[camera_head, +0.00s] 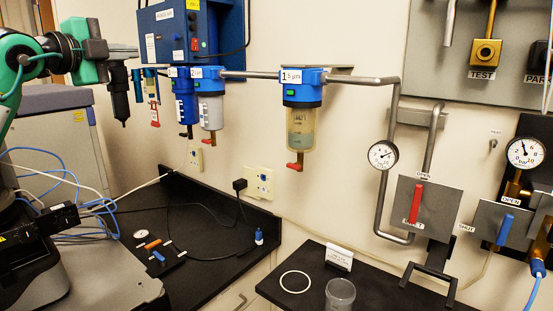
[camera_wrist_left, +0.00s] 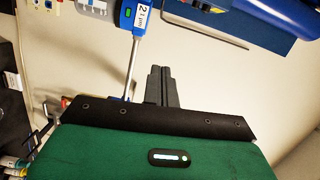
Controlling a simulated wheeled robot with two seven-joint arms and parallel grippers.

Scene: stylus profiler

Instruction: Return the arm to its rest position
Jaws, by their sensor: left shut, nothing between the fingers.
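My left arm (camera_head: 88,58), green and black, reaches in from the upper left of the head view, raised above the bench. Its black left gripper (camera_head: 124,122) points down, in front of the wall and to the left of the blue-topped filter housings. In the left wrist view the two dark fingers (camera_wrist_left: 159,71) are closed together with nothing between them. The gripper looks apart from the filter housing (camera_head: 209,100); the blue head of a filter labelled 1 µm (camera_wrist_left: 138,17) shows beyond the fingers. My right gripper is in neither view.
A blue wall box (camera_head: 172,40) hangs above the filters, and a 5 µm filter (camera_head: 301,115) hangs farther right on a grey pipe. Below are a black bench (camera_head: 205,260), a grey cabinet (camera_head: 60,100) and loose cables (camera_head: 75,190). Gauges and valves fill the right wall.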

